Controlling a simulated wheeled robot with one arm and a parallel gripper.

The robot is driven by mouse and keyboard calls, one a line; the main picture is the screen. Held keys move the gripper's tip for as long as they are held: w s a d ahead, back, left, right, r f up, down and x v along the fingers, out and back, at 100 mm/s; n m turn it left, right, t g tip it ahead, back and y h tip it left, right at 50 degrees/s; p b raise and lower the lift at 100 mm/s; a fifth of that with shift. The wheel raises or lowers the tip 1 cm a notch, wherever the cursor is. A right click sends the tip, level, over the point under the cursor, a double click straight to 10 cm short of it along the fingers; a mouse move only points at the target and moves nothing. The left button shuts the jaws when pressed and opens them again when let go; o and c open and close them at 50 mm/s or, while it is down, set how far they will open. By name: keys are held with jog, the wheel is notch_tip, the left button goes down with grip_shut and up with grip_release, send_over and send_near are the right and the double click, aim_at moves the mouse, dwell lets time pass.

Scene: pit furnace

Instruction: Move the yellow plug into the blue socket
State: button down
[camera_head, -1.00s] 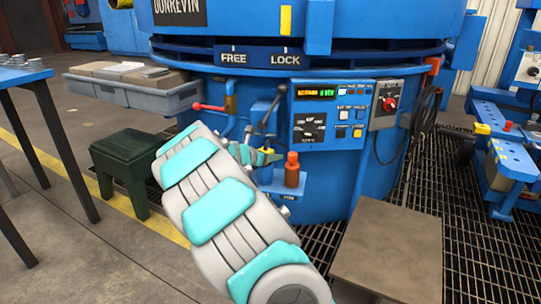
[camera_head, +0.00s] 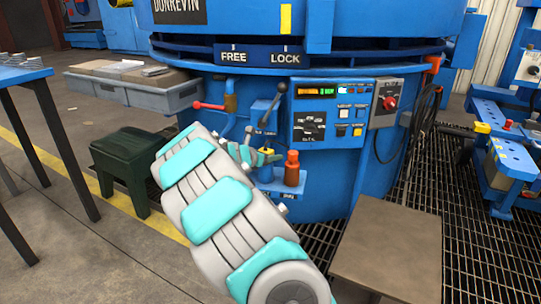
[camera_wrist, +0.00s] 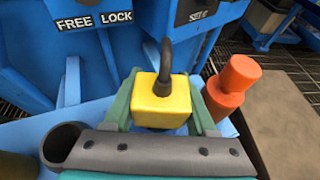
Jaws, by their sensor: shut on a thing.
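My gripper (camera_wrist: 161,108) is shut on the yellow plug (camera_wrist: 160,98), with a green finger on each side of it in the wrist view. The plug is a yellow block with a dark curved stem or cable rising from its top. In the head view, the plug (camera_head: 269,152) is a small yellow spot at my gripper (camera_head: 262,155), in front of the blue furnace. I cannot surely pick out the blue socket; blue surfaces lie behind and below the plug, and its underside is hidden.
An orange-red stepped cylinder (camera_head: 291,168) stands on a blue shelf just right of my gripper; it also shows in the wrist view (camera_wrist: 230,90). A dark open ring (camera_wrist: 64,145) lies left. A lever (camera_head: 272,105) and control panel (camera_head: 332,112) are behind. A green stool (camera_head: 135,165) stands left.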

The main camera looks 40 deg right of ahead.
jog(key=shift+f, duration=0.25)
jog(key=c, duration=0.5)
grip_release()
jog(key=p+v, duration=0.5)
jog(key=v, duration=0.6)
jog(key=shift+s, duration=0.1)
dwell(0.5)
